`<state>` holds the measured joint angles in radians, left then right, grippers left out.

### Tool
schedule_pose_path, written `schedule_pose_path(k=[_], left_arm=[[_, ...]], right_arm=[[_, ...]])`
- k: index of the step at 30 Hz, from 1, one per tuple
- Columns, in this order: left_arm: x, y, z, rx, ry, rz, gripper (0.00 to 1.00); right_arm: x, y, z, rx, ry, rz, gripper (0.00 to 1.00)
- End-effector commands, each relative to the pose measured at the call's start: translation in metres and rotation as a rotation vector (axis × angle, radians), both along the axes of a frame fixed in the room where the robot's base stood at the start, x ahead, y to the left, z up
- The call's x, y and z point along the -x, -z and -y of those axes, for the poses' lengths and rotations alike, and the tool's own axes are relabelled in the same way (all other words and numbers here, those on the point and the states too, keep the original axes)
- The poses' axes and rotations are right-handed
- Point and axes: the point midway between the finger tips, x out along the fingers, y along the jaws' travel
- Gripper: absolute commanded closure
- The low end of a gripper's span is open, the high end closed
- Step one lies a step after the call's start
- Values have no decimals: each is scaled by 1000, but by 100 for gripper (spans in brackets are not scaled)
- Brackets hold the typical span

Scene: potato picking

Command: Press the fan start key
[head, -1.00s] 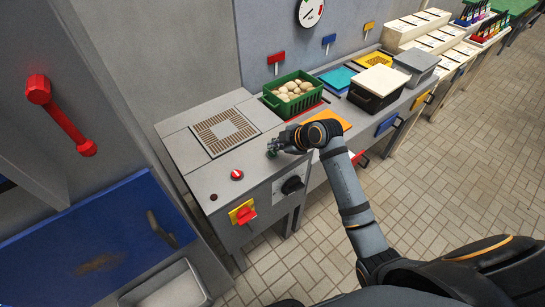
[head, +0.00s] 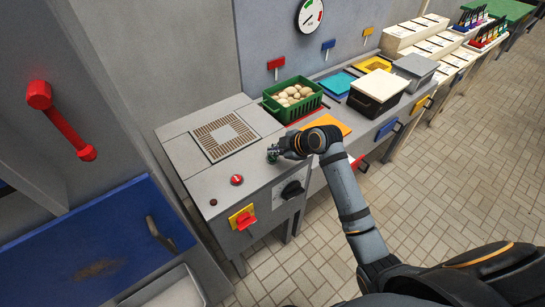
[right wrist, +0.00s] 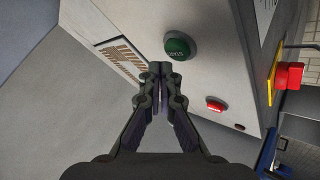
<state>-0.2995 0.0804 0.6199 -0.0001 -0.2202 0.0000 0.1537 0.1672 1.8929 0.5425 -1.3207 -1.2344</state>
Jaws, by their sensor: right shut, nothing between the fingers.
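The round green start key (right wrist: 179,46), with white START lettering, sits on the grey machine top in the right wrist view. In the head view, a small green part of it (head: 271,157) shows beside my right fingertips, which partly hide it. My right gripper (head: 275,152) is shut and empty, above the machine top. In the right wrist view its closed fingertips (right wrist: 160,68) appear just below and left of the green key. They look apart from it in the picture, but the exact gap cannot be told. My left gripper is not in view.
A red button (head: 237,180) and a small dark red light (head: 213,202) sit on the same top. A slotted vent (head: 225,134) lies behind them. A black knob (head: 292,190) and red switch (head: 245,220) are on the front. A green potato crate (head: 293,112) stands behind my gripper.

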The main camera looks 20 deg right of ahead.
Motion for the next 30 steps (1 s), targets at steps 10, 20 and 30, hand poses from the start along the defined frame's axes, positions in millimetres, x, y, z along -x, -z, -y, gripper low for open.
schedule_pose_path(k=[10, 20, 30], left_arm=[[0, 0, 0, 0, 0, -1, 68], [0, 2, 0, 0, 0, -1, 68], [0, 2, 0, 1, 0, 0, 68]], right_arm=[[0, 0, 0, 0, 0, 0, 100], [0, 9, 0, -1, 1, 0, 100], [0, 9, 0, 0, 0, 0, 100]])
